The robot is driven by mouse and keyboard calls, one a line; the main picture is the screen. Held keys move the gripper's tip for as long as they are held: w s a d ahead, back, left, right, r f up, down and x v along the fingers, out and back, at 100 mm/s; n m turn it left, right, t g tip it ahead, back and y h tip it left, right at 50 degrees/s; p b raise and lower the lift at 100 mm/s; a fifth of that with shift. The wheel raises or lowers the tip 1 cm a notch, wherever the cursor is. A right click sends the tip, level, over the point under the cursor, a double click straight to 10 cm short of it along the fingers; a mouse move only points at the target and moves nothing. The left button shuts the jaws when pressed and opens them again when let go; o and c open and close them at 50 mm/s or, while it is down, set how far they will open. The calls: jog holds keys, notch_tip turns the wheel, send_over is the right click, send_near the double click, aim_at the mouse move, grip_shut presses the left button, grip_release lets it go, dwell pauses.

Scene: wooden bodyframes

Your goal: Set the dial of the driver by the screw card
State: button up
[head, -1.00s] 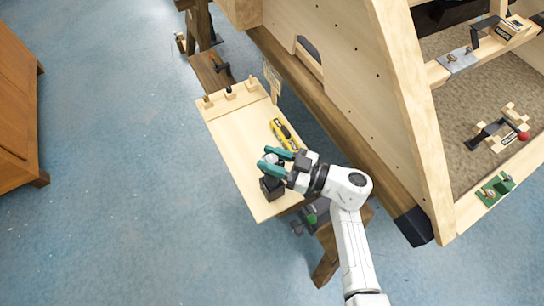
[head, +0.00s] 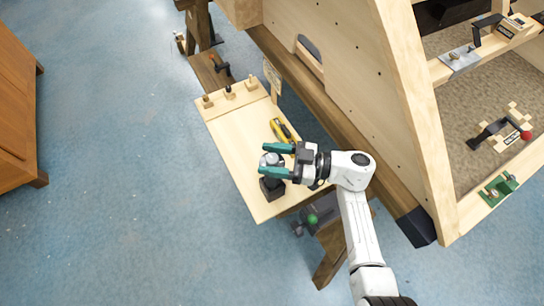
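The driver (head: 272,187) stands upright on the light wooden board, with a black foot and a grey round top, which I take for its dial (head: 271,159). My gripper (head: 266,159) has teal fingers and reaches in from the right. The fingers are spread, one on each side of the grey top in this view; I cannot tell whether they touch it. Any marks on the dial are too small to read. The screw card (head: 272,74) is a small pale upright card at the board's far right edge; its print is not legible.
A yellow and black tool (head: 284,131) lies just beyond my gripper. Several small pegs (head: 229,93) stand along the far end of the board (head: 230,140). A large wooden frame (head: 350,80) rises close on the right. The board's left half is clear.

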jog(key=d+b, duration=0.1)
jog(key=d, duration=0.9)
jog(key=shift+s+d, duration=0.3)
jog(key=shift+d, duration=0.1)
